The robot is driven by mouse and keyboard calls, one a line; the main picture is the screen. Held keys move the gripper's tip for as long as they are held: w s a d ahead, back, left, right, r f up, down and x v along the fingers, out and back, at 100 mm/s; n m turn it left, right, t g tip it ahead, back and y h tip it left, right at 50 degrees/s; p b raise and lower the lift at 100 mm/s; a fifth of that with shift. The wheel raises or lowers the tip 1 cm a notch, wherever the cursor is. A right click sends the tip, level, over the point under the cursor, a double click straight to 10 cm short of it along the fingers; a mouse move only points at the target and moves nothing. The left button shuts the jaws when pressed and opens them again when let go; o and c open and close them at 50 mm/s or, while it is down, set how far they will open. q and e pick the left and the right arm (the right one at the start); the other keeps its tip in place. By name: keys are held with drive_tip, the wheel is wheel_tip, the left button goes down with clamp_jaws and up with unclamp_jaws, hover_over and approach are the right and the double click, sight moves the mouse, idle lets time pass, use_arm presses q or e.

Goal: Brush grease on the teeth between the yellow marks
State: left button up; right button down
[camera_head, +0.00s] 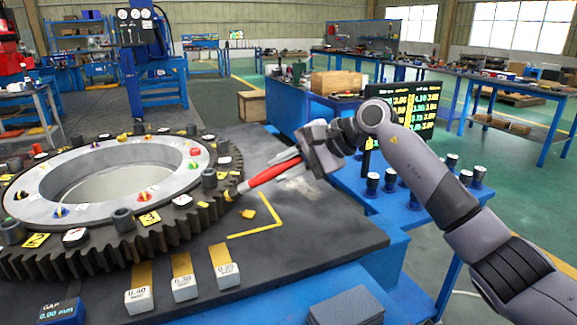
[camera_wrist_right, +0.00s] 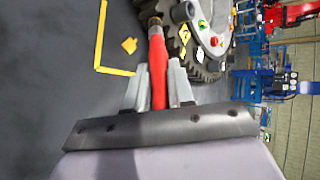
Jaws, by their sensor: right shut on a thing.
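A large dark gear ring (camera_head: 175,228) with teeth around its outer edge lies flat on the dark table at the left. My right gripper (camera_head: 287,163) is shut on the red handle of a brush (camera_head: 268,174). The handle points left and down, and its tip is at the gear's right-hand teeth; I cannot tell if it touches. Small yellow patches (camera_head: 203,204) show on the rim near the tip. In the right wrist view the red handle (camera_wrist_right: 157,70) sits between the fingers (camera_wrist_right: 157,92), with the gear (camera_wrist_right: 203,68) beyond. Grease cannot be made out. My left gripper is out of view.
A yellow corner line (camera_head: 268,228) and a loose yellow piece (camera_head: 248,213) lie on the table right of the gear. White labelled blocks (camera_head: 183,288) stand at the front. Pegs and coloured knobs crowd the gear's top. A lit display (camera_head: 405,108) stands behind my right arm.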

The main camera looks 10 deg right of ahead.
drive_tip(key=s+a+b, duration=0.3)
drive_tip(key=s, duration=0.3)
drive_tip(key=shift+s+a, duration=0.15)
drive_tip(key=shift+s, duration=0.15)
idle(0.3)
drive_tip(key=s+d+b, duration=0.2)
drive_tip(key=s+d, duration=0.1)
drive_tip(key=d, duration=0.2)
drive_tip(key=shift+d, duration=0.15)
idle(0.3)
drive_tip(key=shift+d+f, duration=0.1)
